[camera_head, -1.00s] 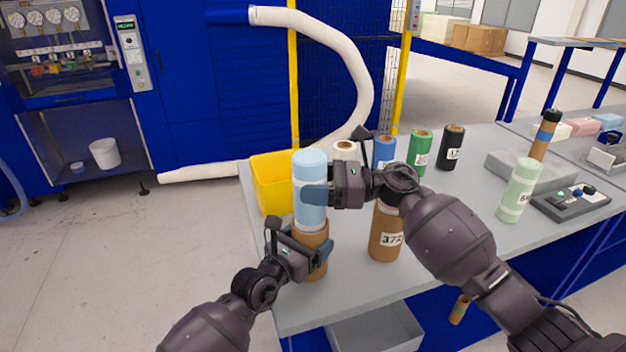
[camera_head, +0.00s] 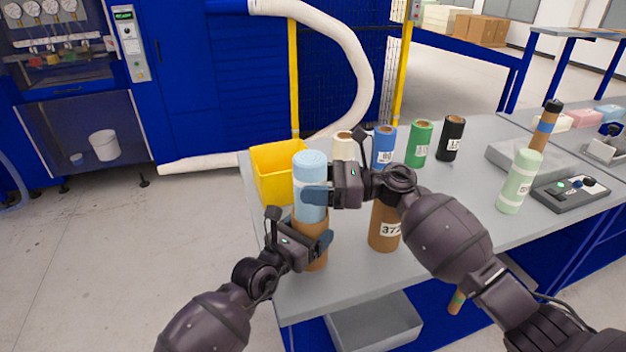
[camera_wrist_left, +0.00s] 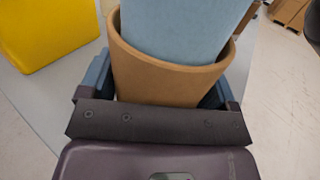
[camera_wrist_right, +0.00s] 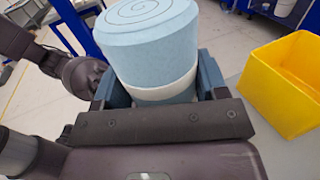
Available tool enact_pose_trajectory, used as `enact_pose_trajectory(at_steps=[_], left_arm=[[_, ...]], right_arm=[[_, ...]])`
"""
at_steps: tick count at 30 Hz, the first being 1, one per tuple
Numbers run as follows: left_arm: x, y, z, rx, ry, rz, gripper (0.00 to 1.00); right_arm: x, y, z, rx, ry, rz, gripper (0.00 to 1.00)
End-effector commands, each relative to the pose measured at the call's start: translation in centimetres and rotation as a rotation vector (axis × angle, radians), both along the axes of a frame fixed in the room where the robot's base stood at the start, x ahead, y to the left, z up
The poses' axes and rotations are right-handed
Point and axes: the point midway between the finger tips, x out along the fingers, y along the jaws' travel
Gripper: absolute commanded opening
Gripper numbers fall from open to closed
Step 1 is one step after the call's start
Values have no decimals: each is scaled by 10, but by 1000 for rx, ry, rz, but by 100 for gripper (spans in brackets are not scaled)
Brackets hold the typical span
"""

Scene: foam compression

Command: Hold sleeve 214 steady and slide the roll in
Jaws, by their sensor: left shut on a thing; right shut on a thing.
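A light blue foam roll (camera_head: 311,172) with a white band stands upright above a brown cardboard sleeve (camera_head: 316,262). My right gripper (camera_head: 316,196) is shut on the roll from the right. My left gripper (camera_head: 310,240) is shut on the sleeve below it. In the left wrist view, the roll's lower end (camera_wrist_left: 185,25) is inside the sleeve's open mouth (camera_wrist_left: 165,75), with a gap at the near rim. In the right wrist view the roll's spiral top (camera_wrist_right: 145,15) and white band (camera_wrist_right: 165,92) show. I cannot read a number on the held sleeve; its lower depth is hidden.
A brown sleeve marked 372 (camera_head: 384,228) stands close to the right. A yellow bin (camera_head: 272,185) is behind left. Cream, blue (camera_head: 384,148), green (camera_head: 419,145) and black (camera_head: 452,138) rolls stand behind. A pale green roll (camera_head: 518,182) is at right. The table front is clear.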

Motion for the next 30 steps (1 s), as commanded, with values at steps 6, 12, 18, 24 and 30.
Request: enact_pose_trajectory(at_steps=[6,12,18,24,30], left_arm=[[0,0,0,0,0,0,58],[0,0,0,0,0,0,58],[0,0,0,-1,-1,0,58],[0,0,0,-1,-1,0,58],[0,0,0,0,0,0,58]], right_arm=[[0,0,-7,-1,4,-1,20],[0,0,-10,-2,7,-1,20],[0,0,-11,-2,8,-1,20],[0,-1,-14,-2,9,-1,20],[0,0,-16,-1,4,-1,20]])
